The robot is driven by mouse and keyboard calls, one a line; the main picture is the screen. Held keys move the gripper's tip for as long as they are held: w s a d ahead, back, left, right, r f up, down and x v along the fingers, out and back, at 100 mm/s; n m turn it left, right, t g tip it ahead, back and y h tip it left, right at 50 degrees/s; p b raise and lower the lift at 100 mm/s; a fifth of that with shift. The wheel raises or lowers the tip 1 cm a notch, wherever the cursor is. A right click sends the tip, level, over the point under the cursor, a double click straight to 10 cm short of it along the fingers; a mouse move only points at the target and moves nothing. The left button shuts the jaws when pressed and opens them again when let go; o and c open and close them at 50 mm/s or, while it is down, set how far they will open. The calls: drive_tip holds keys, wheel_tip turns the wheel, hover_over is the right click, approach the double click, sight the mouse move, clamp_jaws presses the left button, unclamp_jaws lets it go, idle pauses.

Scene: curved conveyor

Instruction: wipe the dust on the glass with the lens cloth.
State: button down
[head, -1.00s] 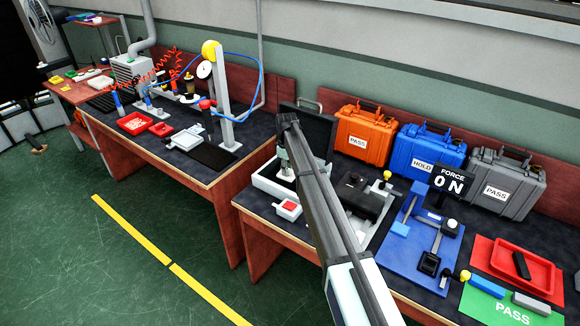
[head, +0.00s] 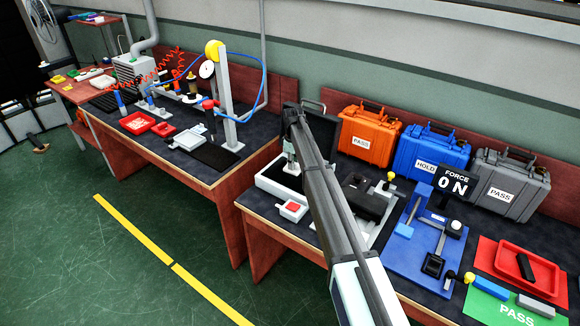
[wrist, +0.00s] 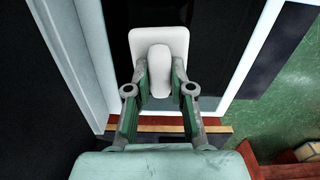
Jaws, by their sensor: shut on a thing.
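My gripper (wrist: 160,82) is shut on the white lens cloth (wrist: 138,42), which shows in the wrist view as a flat rounded pad with a raised grip between the fingers. The cloth is over the dark glass (wrist: 212,52) inside a pale frame. I cannot tell whether the pad touches the glass. No dust can be made out. In the head view my gripper (head: 290,155) is low over the white-framed case (head: 268,187) with a raised dark lid, and my arm hides part of it.
Orange (head: 368,135), blue (head: 426,155) and grey (head: 503,185) cases line the back. A blue fixture board (head: 405,258) and a red tray (head: 510,262) lie farther right.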

drive_tip(key=shift+w+d, duration=0.45)
drive_tip(key=shift+w, duration=0.4)
wheel_tip(320, 180, up, 8)
drive_tip(key=p, duration=0.2)
drive_tip(key=shift+s+p, duration=0.15)
drive_tip(key=shift+p, duration=0.25)
